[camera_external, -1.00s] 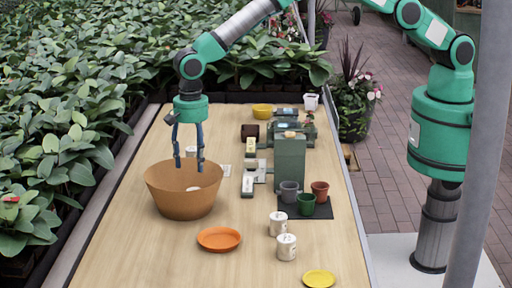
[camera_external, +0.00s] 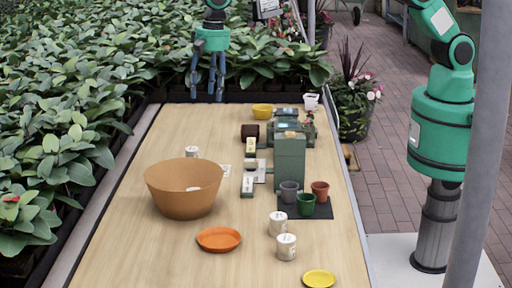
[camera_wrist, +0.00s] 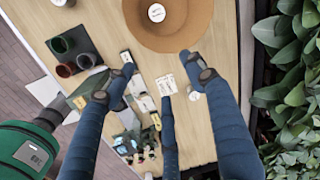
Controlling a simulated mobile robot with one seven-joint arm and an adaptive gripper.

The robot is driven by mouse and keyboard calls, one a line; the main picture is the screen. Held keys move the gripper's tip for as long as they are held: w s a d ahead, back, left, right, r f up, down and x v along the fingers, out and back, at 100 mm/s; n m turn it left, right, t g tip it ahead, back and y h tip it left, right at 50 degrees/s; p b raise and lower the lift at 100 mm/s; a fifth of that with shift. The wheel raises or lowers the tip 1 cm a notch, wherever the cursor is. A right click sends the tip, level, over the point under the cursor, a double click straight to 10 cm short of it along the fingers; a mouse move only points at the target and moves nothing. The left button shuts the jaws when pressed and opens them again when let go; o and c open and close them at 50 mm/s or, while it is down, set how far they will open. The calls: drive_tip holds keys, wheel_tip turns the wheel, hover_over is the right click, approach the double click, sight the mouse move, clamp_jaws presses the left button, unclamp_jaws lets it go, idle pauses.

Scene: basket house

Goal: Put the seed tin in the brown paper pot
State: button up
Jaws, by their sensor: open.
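The wide brown pot (camera_external: 172,194) stands upright on the left of the table; it also shows at the top of the wrist view (camera_wrist: 190,35). A white round-topped tin (camera_external: 194,188) lies inside it, mostly hidden by the near wall; the wrist view shows its pale round top (camera_wrist: 156,13) on the pot's floor. I cannot read its label. My gripper (camera_external: 207,92) is open and empty, raised above the table's far end, well apart from the pot. Its blue fingers also show in the wrist view (camera_wrist: 158,78).
Similar white tins (camera_external: 278,224) (camera_external: 286,247) stand at the front, and another (camera_external: 192,152) behind the pot. An orange plate (camera_external: 219,239) and a yellow plate (camera_external: 319,279) lie nearby. A tall green box (camera_external: 290,163) and small pots (camera_external: 306,205) stand right of centre.

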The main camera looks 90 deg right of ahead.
drive_tip(key=s+d+r+n+t, duration=0.1)
drive_tip(key=s+d+r+n, duration=0.2)
drive_tip(key=s+d+r, duration=0.7)
drive_tip(key=s+d+r+n+t, duration=0.1)
drive_tip(key=s+d+r+n, duration=0.35)
drive_tip(key=s+r, duration=0.9)
drive_tip(key=s+d+n+t, duration=0.1)
drive_tip(key=s+d, duration=0.4)
drive_tip(key=s, duration=0.9)
drive_tip(key=s+d+n+t, duration=0.1)
drive_tip(key=s+d+n, duration=0.3)
drive_tip(key=s, duration=1.1)
drive_tip(key=shift+s+d+n, duration=0.2)
drive_tip(key=shift+d+n, duration=0.15)
drive_tip(key=shift+d, duration=0.4)
drive_tip(key=shift+f, duration=0.1)
wheel_tip(320, 180, down, 3)
drive_tip(key=b, duration=0.3)
